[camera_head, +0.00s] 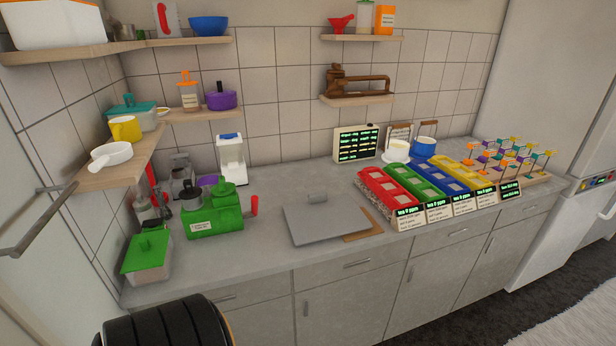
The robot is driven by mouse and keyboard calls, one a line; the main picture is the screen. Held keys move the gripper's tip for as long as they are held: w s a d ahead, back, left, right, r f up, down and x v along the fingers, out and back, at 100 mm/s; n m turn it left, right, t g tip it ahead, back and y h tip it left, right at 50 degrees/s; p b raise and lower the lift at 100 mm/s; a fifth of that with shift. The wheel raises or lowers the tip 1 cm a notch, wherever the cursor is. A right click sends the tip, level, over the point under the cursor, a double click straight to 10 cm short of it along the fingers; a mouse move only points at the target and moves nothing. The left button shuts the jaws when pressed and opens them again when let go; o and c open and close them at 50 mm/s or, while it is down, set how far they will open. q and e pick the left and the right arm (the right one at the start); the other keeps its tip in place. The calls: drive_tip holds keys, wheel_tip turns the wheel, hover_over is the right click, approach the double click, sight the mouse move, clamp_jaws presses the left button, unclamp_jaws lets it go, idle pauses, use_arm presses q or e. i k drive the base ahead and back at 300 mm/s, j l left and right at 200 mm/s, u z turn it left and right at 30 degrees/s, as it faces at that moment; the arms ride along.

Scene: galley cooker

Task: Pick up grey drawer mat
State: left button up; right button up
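A flat grey mat (325,223) lies on the middle of the worktop, near its front edge. A thin brown board (362,224) shows beside and partly under the mat's right side. Neither of my grippers is in view, and nothing is seen touching the mat.
A green grinder (212,215) with a red handle stands left of the mat, and a green-lidded box (147,255) further left. Coloured trays (385,186) with labels stand close on the right. Shelves (125,165) jut out at the left. Bare worktop (265,258) lies in front of the mat.

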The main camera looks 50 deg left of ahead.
sight(321, 218)
drive_tip(key=i+u, duration=0.2)
drive_tip(key=u, duration=0.25)
drive_tip(key=i+l+u, duration=0.15)
drive_tip(key=u, duration=0.25)
drive_tip(key=i+l+u, duration=0.15)
drive_tip(key=u, duration=0.3)
drive_tip(key=i+l+u, duration=0.2)
drive_tip(key=u, duration=0.25)
drive_tip(key=i+l+u, duration=0.1)
drive_tip(key=l+u, duration=0.15)
drive_tip(key=u, duration=0.15)
drive_tip(key=l+u, duration=0.3)
drive_tip(key=u, duration=0.15)
